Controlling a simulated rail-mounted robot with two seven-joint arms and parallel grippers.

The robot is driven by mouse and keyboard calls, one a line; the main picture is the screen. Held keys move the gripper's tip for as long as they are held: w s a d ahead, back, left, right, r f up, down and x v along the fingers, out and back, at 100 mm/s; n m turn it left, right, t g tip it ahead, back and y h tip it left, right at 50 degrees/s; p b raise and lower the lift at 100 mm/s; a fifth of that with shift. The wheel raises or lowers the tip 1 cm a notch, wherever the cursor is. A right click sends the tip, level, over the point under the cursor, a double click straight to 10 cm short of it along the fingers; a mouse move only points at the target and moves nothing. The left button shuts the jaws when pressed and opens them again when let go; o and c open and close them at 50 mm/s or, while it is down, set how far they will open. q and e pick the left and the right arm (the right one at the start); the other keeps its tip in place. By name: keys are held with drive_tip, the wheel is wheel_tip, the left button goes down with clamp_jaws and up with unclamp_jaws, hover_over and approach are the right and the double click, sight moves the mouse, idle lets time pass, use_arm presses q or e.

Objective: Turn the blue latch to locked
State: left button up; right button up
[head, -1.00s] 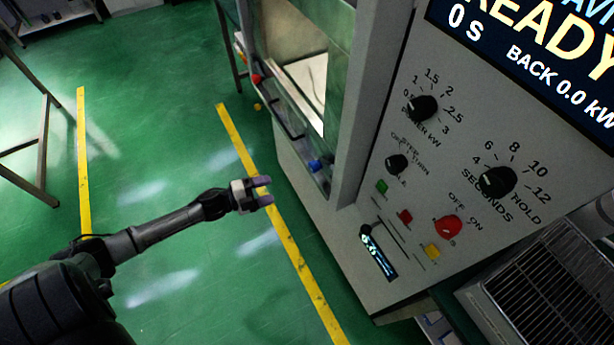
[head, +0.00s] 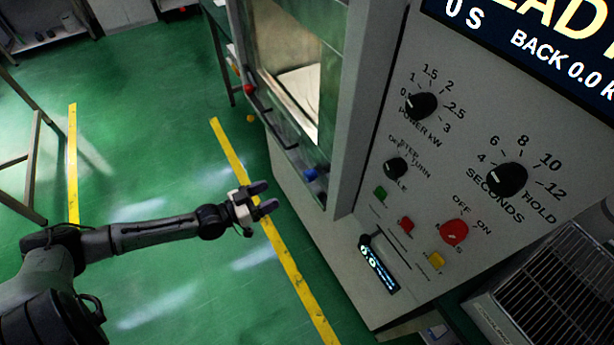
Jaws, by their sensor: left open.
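The blue latch (head: 310,174) is a small blue knob low on the front of the cabinet door, near its bottom right corner. My left gripper (head: 265,197) is open and empty, with its fingers pointing right toward the cabinet. In the picture it is left of and a little below the latch, with a gap between them. I cannot tell whether the latch is turned to locked. My right gripper is not in view.
A red knob (head: 250,88) sits at the door's far left, with a dark bar handle (head: 279,130) between. The control panel has black dials (head: 421,105) and a red switch (head: 453,232). A grilled unit (head: 555,300) stands at lower right. Green floor left of the cabinet is open.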

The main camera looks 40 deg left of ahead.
sight(306, 178)
use_arm(q)
drive_tip(key=b+x, duration=0.2)
drive_tip(key=x, duration=0.9)
drive_tip(key=shift+w+d+f, duration=0.1)
drive_tip(key=shift+w, duration=0.2)
drive_tip(key=shift+b+x, duration=0.3)
drive_tip(key=shift+x, duration=0.5)
drive_tip(key=c, duration=0.9)
drive_tip(key=shift+c, duration=0.2)
drive_tip(key=shift+n, duration=0.3)
drive_tip(key=o, duration=0.9)
drive_tip(key=shift+o, duration=0.2)
